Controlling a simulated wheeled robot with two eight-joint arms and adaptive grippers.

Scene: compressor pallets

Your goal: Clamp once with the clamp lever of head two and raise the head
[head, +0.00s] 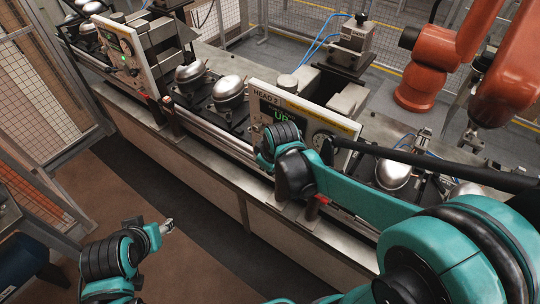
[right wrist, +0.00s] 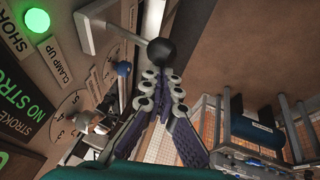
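The head two panel (head: 318,118) is a white-framed plate with a HEAD 2 label, a green UP readout and a gauge. My right gripper is at its front in the head view, mostly hidden by my wrist. In the right wrist view the clamp lever is a metal bar with a black ball knob (right wrist: 160,52). My right gripper (right wrist: 162,82) points at the knob, its fingers converging to a V that looks shut. The knob is just past the fingertips; contact is unclear. My left gripper (head: 167,227) hangs over the floor, its finger gap too small to judge.
A green lamp (right wrist: 37,20) glows on the panel beside CLAMP UP and NO STROKE lettering. Silver compressors (head: 228,88) stand along the conveyor. Another head panel (head: 122,55) is at left. An orange robot arm (head: 425,70) stands behind at right. The floor in front is clear.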

